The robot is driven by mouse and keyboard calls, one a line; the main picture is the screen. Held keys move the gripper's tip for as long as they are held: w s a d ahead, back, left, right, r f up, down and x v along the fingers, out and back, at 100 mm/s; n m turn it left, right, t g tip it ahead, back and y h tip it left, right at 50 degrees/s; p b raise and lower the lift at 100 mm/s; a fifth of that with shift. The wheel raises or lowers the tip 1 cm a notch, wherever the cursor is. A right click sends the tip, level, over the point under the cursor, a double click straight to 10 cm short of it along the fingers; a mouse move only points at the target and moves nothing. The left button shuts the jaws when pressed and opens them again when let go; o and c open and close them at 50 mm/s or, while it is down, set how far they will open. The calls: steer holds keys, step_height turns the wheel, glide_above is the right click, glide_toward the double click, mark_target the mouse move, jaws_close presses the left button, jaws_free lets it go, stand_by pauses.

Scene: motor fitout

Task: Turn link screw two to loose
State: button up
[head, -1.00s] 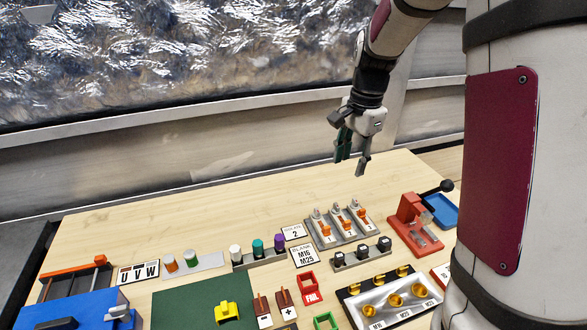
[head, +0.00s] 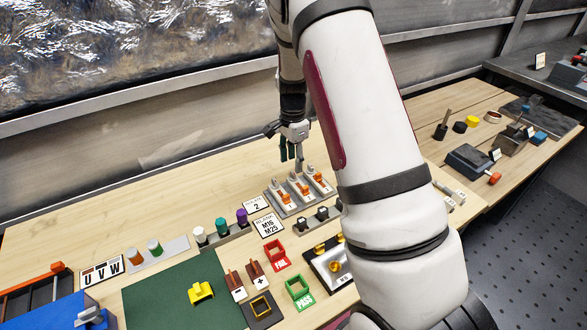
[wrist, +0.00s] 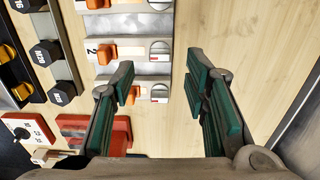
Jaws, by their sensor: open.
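A grey block (head: 284,211) holds three numbered lanes, each with an orange piece and a round silver screw. In the wrist view, link screw two (wrist: 160,50) is the silver disc in the lane marked 2, right of its orange piece (wrist: 105,53). Another silver screw (wrist: 159,92) shows in the lane below it in the picture. My gripper (wrist: 161,82) is open and empty, with its green-padded fingers apart on either side of that lower screw in the picture. In the head view, my gripper (head: 291,152) hangs just above the back of the block; the exact height is unclear.
Black sockets (wrist: 45,53) on a grey rail stand left of the block in the wrist view, with a red fixture (wrist: 88,130) below. FAIL (head: 274,253) and PASS (head: 299,289) frames lie in front. Bare wood lies behind the block.

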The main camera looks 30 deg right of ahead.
mark_target(293, 173)
steer(key=shift+f, duration=2.1)
jaws_close()
